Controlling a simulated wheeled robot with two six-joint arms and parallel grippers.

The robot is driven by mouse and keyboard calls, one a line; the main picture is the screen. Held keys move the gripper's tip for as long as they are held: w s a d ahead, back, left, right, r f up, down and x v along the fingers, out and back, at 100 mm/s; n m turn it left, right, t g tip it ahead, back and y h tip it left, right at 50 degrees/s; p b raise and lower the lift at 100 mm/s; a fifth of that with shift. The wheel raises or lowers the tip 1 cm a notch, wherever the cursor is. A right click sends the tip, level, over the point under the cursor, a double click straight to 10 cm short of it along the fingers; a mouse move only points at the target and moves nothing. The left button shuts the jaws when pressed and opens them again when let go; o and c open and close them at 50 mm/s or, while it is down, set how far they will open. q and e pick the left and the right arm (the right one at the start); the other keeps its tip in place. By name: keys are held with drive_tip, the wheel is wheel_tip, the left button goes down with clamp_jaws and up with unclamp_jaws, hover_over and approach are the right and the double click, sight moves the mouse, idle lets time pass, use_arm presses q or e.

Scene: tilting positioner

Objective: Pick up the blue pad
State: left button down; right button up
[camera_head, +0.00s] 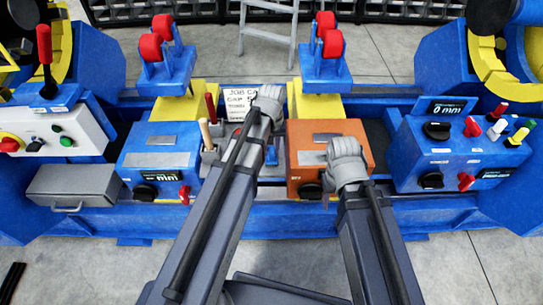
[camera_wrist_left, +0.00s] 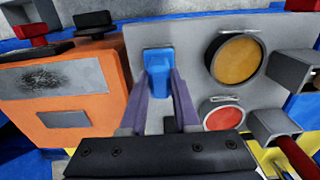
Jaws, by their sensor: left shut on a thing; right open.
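The blue pad (camera_wrist_left: 158,62) shows in the left wrist view, in front of a grey panel (camera_wrist_left: 190,50). My left gripper (camera_wrist_left: 160,78) is shut on it, with one purple-grey finger on each side. In the head view my left gripper's wrist (camera_head: 268,100) is above the middle of the bench, left of the orange box, and its fingers are hidden. A small blue patch shows just beside that arm, but I cannot tell if it is the pad. My right gripper (camera_head: 345,160) is open by the orange box's right side; its fingertips are not clearly visible.
The orange box (camera_head: 305,165) stands right beside the grey panel. An amber lamp (camera_wrist_left: 238,58) and a red lamp (camera_wrist_left: 222,113) are close to the left fingers. Blue control boxes (camera_head: 155,160) (camera_head: 455,150) with levers stand left and right. Red rollers (camera_head: 160,30) are behind.

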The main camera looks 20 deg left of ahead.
sight(271, 149)
use_arm(q)
drive_tip(key=shift+r, duration=0.15)
idle(0.3)
wheel_tip(271, 149, up, 10)
drive_tip(key=p, duration=1)
drive_tip(key=c, duration=1.3)
unclamp_jaws()
clamp_jaws()
